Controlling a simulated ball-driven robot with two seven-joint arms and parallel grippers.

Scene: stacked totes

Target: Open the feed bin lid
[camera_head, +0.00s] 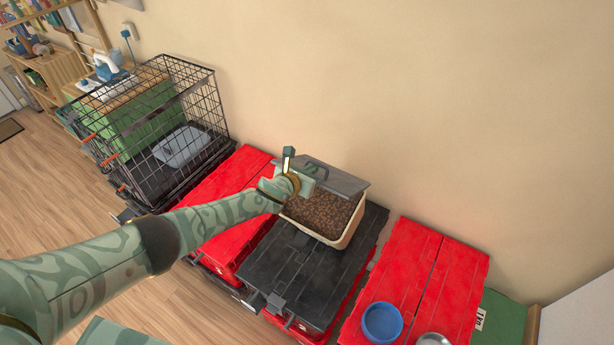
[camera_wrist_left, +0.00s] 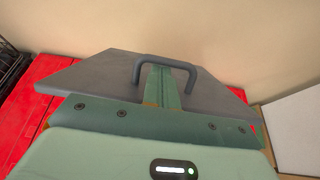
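The feed bin (camera_head: 343,242) is a cream box full of brown feed, standing on a dark tote lid. Its grey lid (camera_head: 346,181) lies toward the wall side, leaving most of the feed uncovered. The lid (camera_wrist_left: 85,77) also shows in the left wrist view, with a dark arched handle (camera_wrist_left: 189,69). My left gripper (camera_head: 304,176) is at the lid's handle. In the wrist view its fingers (camera_wrist_left: 161,82) are together and reach the handle's bar; whether they bear on it is unclear. My right gripper is not in view.
Red totes stand on both sides; the right one (camera_head: 427,270) carries a blue bowl (camera_head: 382,322) and a metal bowl (camera_head: 433,340). A black wire crate (camera_head: 168,128) stands at the left. The beige wall rises close behind the bin.

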